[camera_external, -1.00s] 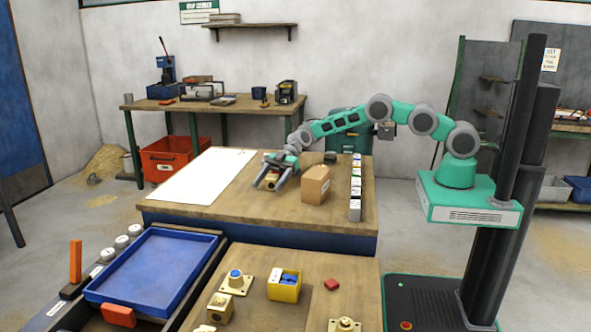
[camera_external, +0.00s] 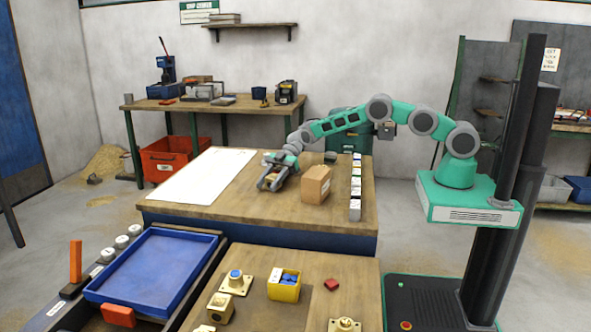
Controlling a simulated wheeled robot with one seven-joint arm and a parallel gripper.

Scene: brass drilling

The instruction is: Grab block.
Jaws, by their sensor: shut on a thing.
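My gripper (camera_external: 267,186) is low over the middle of the far wooden table (camera_external: 230,206), with its fingers pointing down toward the front left. It is shut on a small block (camera_external: 271,183), which is mostly hidden between the fingers; only a bit of it shows. I cannot tell whether the block touches the table. A larger tan box-like block (camera_external: 315,185) stands just to the right of my gripper, apart from it.
A white sheet (camera_external: 200,177) covers the table's left part. A row of small pale items (camera_external: 355,190) lines the right side. A dark green object (camera_external: 331,157) sits behind. The nearer table (camera_external: 262,317) holds brass parts, and a blue tray (camera_external: 150,262) lies left.

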